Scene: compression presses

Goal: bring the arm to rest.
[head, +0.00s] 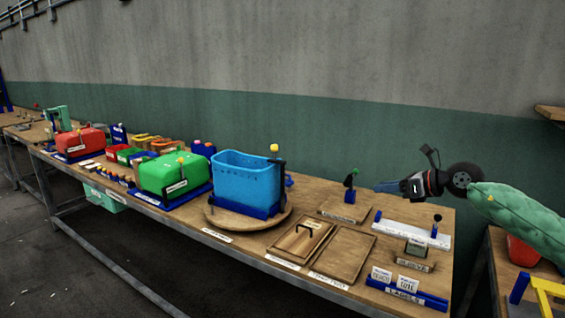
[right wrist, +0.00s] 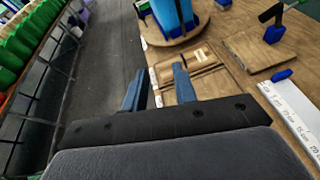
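My right arm, in a green cover, comes in from the right in the head view. Its gripper (head: 384,187) hangs in the air above the back right of the long bench (head: 425,208), pointing left. In the right wrist view the two blue-grey fingers of this gripper (right wrist: 158,85) stand apart with nothing between them. It is open, and it touches nothing that I can see. My left gripper is not in view.
A blue bin (head: 245,182) stands on a round wooden board. Green (head: 172,175) and red (head: 80,142) press housings stand farther left. Wooden trays (head: 342,254), a white ruler strip (head: 410,231) and a blue label rack (head: 405,290) lie at the right. The air around the gripper looks free.

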